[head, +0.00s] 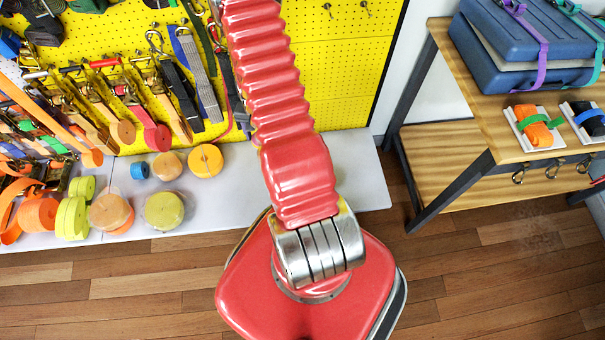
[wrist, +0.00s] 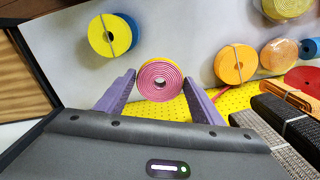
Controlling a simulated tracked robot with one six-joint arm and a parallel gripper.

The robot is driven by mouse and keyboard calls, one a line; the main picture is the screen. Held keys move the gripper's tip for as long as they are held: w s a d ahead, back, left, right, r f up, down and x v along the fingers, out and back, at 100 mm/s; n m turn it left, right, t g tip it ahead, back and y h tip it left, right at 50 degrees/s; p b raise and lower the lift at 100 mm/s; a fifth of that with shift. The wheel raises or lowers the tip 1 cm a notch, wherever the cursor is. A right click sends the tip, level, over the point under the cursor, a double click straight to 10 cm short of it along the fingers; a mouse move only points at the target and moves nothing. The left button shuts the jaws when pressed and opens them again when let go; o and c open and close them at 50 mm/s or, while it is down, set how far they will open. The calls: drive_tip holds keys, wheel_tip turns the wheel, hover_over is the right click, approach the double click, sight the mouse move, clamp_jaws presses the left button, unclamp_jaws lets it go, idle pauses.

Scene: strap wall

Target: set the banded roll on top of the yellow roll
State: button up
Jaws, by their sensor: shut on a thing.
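My gripper (wrist: 160,88) shows in the wrist view, its purple fingers shut on a pink and orange roll (wrist: 158,72), which I take for the banded roll. Its spiral pink face and small centre hole point at the camera. A yellow-faced roll with a blue side (wrist: 106,37), which I take for the yellow roll, lies on the pale shelf up and left of the held roll, apart from it. A thin line crosses its face. Neither roll shows in the head view, where my arm covers that area. I cannot tell how high the held roll is.
An orange roll (wrist: 236,64) lies right of the held roll; it also shows in the head view (head: 205,161). More rolls and hanging straps crowd the shelf's left. A yellow pegboard (head: 340,70) stands behind. A wooden bench (head: 455,95) stands right. The shelf's right end (head: 355,175) looks bare.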

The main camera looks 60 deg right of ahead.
drive_tip(key=s+d+f+m, duration=0.1)
drive_tip(key=s+f+m, duration=0.4)
drive_tip(key=s, duration=0.9)
wheel_tip(320, 180, down, 3)
drive_tip(key=shift+d+f, duration=0.1)
drive_tip(key=shift+d, duration=0.15)
drive_tip(key=shift+f, duration=2.9)
drive_tip(key=shift+f, duration=0.1)
drive_tip(key=shift+f, duration=2)
drive_tip(key=o, duration=0.7)
